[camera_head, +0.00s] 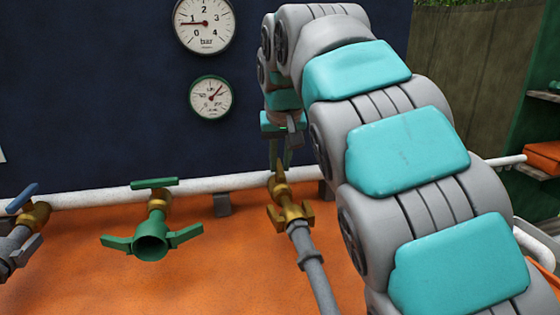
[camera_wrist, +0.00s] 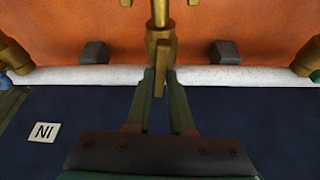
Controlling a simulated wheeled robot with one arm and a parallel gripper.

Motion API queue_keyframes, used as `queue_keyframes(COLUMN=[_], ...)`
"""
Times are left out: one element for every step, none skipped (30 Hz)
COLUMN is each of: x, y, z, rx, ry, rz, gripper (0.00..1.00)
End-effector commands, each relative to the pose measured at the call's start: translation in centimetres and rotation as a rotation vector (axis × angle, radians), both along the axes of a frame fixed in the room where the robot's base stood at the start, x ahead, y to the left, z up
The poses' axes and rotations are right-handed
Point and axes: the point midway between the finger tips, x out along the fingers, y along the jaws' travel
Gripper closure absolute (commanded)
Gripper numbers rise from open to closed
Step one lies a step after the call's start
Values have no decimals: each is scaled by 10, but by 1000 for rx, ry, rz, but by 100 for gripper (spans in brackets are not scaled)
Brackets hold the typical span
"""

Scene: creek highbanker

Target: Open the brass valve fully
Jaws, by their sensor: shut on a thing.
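The brass valve (camera_head: 288,208) sits on the white pipe's front side, with a grey hose fitting below it in the head view. Its brass lever (camera_head: 280,177) points up towards my gripper (camera_head: 280,150). In the wrist view the lever (camera_wrist: 161,52) runs down from the valve stem, with its end between the two green fingers of my gripper (camera_wrist: 160,82). The fingers are shut on the lever's end. My arm covers the area right of the valve in the head view.
A green valve (camera_head: 152,238) and a blue-handled valve (camera_head: 32,212) stand to the left. Two gauges, an upper one (camera_head: 205,22) and a lower one (camera_head: 211,97), hang on the dark blue panel. An "IN" label (camera_wrist: 43,132) shows in the wrist view.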

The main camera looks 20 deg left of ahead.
Motion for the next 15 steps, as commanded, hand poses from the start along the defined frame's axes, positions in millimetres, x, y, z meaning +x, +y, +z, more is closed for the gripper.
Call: queue_keyframes(x=[0,0,0,0,0,0,0,0,0,0,0,0,0,0,1], y=[0,0,0,0,0,0,0,0,0,0,0,0,0,0,0], z=[0,0,0,0,0,0,0,0,0,0,0,0,-1,-1,-1], rx=[0,0,0,0,0,0,0,0,0,0,0,0,2,2,3], ry=[0,0,0,0,0,0,0,0,0,0,0,0,0,0,0], rz=[0,0,0,0,0,0,0,0,0,0,1,8,18,32,55], gripper=[100,100,100,100,100,100,100,100,100,100,100,100,100,100,100])
